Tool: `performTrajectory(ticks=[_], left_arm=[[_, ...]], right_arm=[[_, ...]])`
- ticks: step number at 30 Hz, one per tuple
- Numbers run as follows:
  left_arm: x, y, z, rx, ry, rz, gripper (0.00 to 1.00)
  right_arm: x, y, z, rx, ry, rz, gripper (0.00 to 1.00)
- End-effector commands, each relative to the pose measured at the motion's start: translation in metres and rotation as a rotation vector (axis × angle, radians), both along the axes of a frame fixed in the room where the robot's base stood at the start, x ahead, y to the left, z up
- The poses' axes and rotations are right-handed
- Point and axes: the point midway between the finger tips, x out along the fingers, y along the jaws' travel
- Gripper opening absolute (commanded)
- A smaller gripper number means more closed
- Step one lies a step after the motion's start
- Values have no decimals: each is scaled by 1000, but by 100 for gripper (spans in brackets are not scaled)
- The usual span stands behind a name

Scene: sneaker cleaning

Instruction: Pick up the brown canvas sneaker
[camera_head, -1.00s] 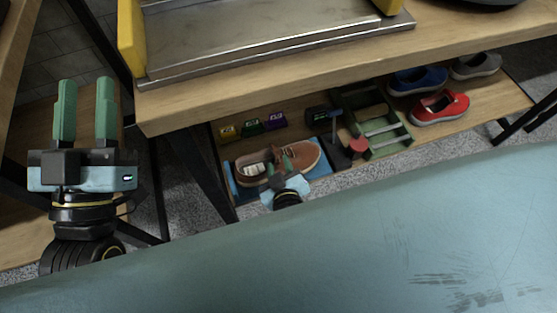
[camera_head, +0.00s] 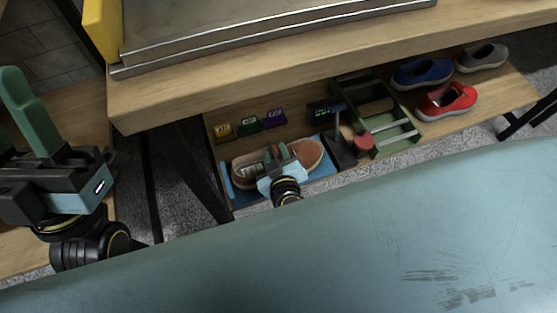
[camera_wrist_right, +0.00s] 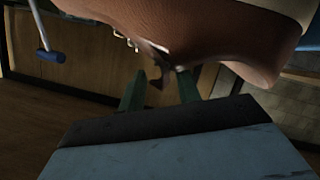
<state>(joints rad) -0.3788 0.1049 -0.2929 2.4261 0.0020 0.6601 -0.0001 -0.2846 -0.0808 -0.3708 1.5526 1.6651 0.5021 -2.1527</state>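The brown canvas sneaker (camera_head: 305,151) lies on a blue mat (camera_head: 324,168) on the low shelf, toe to the right. My right gripper (camera_head: 277,154) is at the sneaker's middle, near its opening, and hides part of it. In the right wrist view the sneaker (camera_wrist_right: 225,30) fills the top. There the two green fingers (camera_wrist_right: 160,88) stand apart, with a thin brown piece between them and visible gaps. My left gripper (camera_head: 17,110) is at the left edge, partly cut off, fingers apart and empty.
Small yellow, green and purple boxes (camera_head: 248,124) stand behind the sneaker. A dark holder with a blue-headed tool (camera_head: 338,108) and a green crate (camera_head: 408,138) are to its right. Blue (camera_head: 421,73), red (camera_head: 446,100) and grey (camera_head: 482,57) shoes stand farther right. The tabletop (camera_head: 300,75) overhangs behind.

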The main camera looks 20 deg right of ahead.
Motion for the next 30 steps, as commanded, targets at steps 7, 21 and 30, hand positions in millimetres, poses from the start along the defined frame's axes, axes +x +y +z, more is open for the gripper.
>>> performTrajectory(ticks=[7, 21, 30], left_arm=[[-1, 0, 1, -2, -8, 0, 36], [-1, 0, 0, -2, -5, 0, 36], [0, 0, 1, 0, -1, 0, 36]], right_arm=[[0, 0, 0, 1, 0, 0, 33], [0, 0, 0, 1, 0, -2, 0], [1, 0, 2, 0, -1, 0, 0]])
